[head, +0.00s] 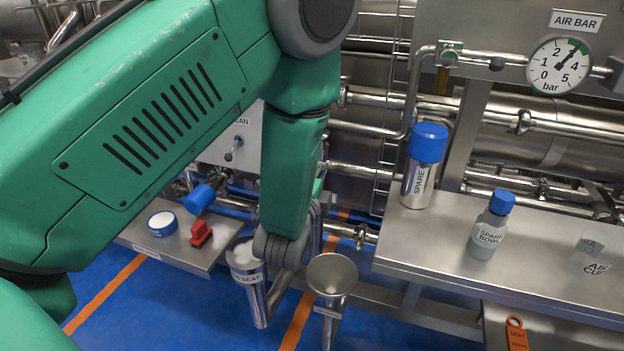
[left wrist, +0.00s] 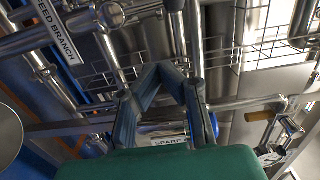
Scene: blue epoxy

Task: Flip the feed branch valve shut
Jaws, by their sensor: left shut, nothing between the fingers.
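A FEED BRANCH label (left wrist: 55,30) sits on a steel pipe at the upper left of the left wrist view. A round metal fitting (left wrist: 110,15) is at the top beside it; I cannot tell whether it is part of the valve. My left gripper (head: 283,247) points down near the cups in the head view. In the left wrist view its dark fingers (left wrist: 165,70) meet at the tips, shut and empty. My right gripper is not seen.
A steel cup marked SEAT (head: 249,284) and a funnel-shaped cup (head: 333,276) stand close to the left gripper. A shelf at right (head: 430,232) bears a blue-capped SPARE cylinder (head: 419,165) and a SPARE BOWL bottle (head: 491,226). A red piece (head: 200,233) lies on the left shelf.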

